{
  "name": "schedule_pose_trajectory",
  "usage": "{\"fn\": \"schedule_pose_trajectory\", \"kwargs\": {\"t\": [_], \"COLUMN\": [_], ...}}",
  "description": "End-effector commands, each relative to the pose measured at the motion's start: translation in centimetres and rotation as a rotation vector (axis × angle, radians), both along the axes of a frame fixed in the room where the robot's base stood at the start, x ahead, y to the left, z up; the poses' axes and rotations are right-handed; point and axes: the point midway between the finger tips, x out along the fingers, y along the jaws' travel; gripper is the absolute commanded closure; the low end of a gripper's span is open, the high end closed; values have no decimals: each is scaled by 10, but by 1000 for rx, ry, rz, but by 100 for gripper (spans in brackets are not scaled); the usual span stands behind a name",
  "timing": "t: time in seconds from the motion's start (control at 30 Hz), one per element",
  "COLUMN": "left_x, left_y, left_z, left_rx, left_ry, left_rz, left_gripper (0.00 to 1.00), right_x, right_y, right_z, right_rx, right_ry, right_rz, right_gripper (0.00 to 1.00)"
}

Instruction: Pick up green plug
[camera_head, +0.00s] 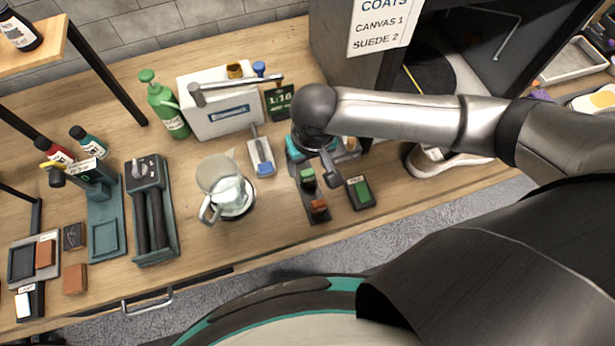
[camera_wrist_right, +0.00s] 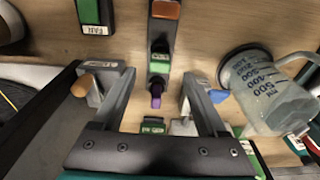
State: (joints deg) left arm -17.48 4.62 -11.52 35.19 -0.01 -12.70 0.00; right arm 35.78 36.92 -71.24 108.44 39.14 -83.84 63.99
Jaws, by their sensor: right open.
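The green plug (camera_head: 307,178) sits on a narrow dark rack (camera_head: 312,194) on the wooden bench, with an orange-brown plug (camera_head: 319,208) nearer the bench's front. In the right wrist view the green plug (camera_wrist_right: 160,58) lies just beyond my fingertips, in line with a purple piece (camera_wrist_right: 156,94) between the fingers. My right gripper (camera_wrist_right: 158,90) is open and empty, its fingers on either side of the rack's line. In the head view my right wrist hangs over the back of the rack and hides part of it. My left gripper is not in view.
A dark block with a green top (camera_head: 361,191) stands right of the rack. A clear measuring jug (camera_head: 222,187) stands to its left, with a small blue-ended tool (camera_head: 262,158) between. A white box (camera_head: 218,110) and green bottle (camera_head: 165,105) are behind. A sneaker (camera_head: 440,160) lies right.

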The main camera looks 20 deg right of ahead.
Motion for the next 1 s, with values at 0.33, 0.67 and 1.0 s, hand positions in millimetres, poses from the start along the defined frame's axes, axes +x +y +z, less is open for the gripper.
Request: {"fn": "schedule_pose_trajectory", "kwargs": {"t": [0.33, 0.67, 1.0], "left_x": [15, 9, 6], "left_y": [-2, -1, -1], "left_z": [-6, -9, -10], "left_rx": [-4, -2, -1], "left_ry": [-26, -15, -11], "left_rz": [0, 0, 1], "left_gripper": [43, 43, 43], "right_x": [6, 8, 8], "right_y": [0, 0, 0], "right_z": [-38, -54, -53], "right_rx": [-2, 0, -1], "right_ry": [1, -2, -1], "right_rz": [0, 1, 1], "right_gripper": [25, 25, 53]}}
